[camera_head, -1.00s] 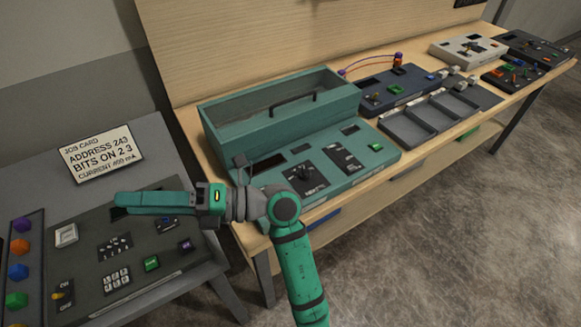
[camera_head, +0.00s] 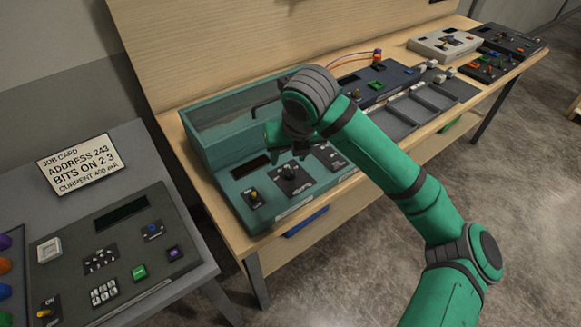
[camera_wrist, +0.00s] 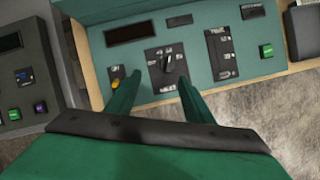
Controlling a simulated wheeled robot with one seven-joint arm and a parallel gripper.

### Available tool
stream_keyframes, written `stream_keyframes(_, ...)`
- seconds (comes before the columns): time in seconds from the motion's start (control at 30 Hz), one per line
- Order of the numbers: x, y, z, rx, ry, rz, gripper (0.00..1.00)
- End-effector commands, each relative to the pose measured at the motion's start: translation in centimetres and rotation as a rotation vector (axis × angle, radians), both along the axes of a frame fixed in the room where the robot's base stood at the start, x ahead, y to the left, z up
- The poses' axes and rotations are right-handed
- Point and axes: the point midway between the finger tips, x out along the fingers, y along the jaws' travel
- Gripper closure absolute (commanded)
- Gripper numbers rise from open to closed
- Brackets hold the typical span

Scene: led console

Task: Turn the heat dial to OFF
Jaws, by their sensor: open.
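The teal console (camera_head: 241,226) stands on the wooden bench. On its sloped front is a black dial panel with a dark pointer knob (camera_head: 291,174), which also shows in the wrist view (camera_wrist: 167,63). I take this as the heat dial; its markings are too small to read, so I cannot tell its setting. My gripper (camera_wrist: 159,78) is open and empty, its two green fingers on either side of the dial in the wrist view. In the head view my gripper (camera_head: 284,146) is above the console, partly hidden by my wrist. No contact with the knob is visible.
A small yellow-orange knob (camera_head: 254,194) sits left of the dial, and a slotted panel (camera_wrist: 221,53) with a green button (camera_wrist: 266,51) lies right. The console's raised box and handle are behind. A grey console (camera_head: 110,250) stands at left.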

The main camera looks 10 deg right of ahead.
Motion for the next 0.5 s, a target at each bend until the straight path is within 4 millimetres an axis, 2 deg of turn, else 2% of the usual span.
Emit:
stream_keyframes(0.07,0.1,-1.1,0.3,-0.031,-0.001,-0.022,0.53)
stream_keyframes(0.17,0.2,-1.5,-0.1,-0.041,0.0,-0.031,0.53)
stream_keyframes(0.37,1.3,-1.4,-2.7,-0.038,0.002,-0.031,0.53)
stream_keyframes(0.5,2.2,-1.4,-5.1,-0.037,0.002,-0.03,0.53)
